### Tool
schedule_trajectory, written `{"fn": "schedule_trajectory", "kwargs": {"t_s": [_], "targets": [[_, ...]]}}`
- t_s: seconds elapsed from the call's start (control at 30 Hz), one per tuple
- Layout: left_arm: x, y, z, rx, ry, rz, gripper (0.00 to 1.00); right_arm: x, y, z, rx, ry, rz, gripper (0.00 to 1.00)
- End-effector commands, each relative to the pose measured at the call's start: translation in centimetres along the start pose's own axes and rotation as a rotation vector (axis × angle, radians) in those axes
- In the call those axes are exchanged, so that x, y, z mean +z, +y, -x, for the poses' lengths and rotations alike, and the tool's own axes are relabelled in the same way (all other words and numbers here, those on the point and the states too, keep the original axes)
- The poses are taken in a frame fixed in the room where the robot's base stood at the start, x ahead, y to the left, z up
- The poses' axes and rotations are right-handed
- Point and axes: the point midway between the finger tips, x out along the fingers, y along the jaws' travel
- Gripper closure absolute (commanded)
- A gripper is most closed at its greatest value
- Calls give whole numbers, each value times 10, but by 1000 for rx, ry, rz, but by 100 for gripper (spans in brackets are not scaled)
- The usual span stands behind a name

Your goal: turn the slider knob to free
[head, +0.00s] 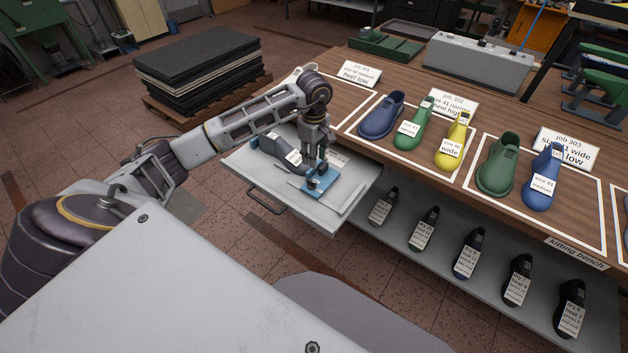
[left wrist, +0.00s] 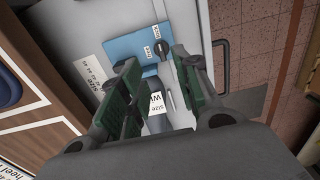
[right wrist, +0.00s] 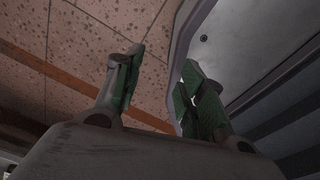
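A blue plate (head: 325,182) lies on the pulled-out grey tray (head: 335,217). In the left wrist view the blue plate (left wrist: 124,46) carries a small dark knob (left wrist: 161,47) with small white labels around it; their text is too small to read. My left gripper (head: 316,168) points down over the plate. In its wrist view the left gripper (left wrist: 155,62) is open, with its fingers apart on either side below the knob and nothing held. My right gripper (right wrist: 163,62) is open and empty, away from the tray, over the floor and beside a pale panel.
A grey shoe last (head: 268,145) with a label lies in the tray. The wooden kitting bench (head: 372,153) holds coloured lasts and job cards. A lower shelf (head: 420,262) holds several dark lasts. The tray's handle (head: 262,203) faces the floor.

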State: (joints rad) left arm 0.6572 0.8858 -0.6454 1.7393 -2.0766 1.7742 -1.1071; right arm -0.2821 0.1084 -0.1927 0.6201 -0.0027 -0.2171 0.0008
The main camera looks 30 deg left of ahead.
Motion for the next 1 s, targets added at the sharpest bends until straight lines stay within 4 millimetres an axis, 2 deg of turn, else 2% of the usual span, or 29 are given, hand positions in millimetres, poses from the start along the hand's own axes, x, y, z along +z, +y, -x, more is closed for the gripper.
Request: {"fn": "schedule_trajectory", "kwargs": {"t_s": [0.27,0.67,0.8,1.0], "targets": [[1,-1,-35,-2,-2,0,68,-1,-2,4,-3,0,-1,60],[1,-1,-88,-3,-3,0,68,18,-12,10,-13,-22,-1,60],[1,-1,-104,-2,-2,1,68,16,-12,10,-13,-20,-1,60],[1,0,-117,0,-2,0,68,10,-12,11,-13,-13,-1,60]]}}
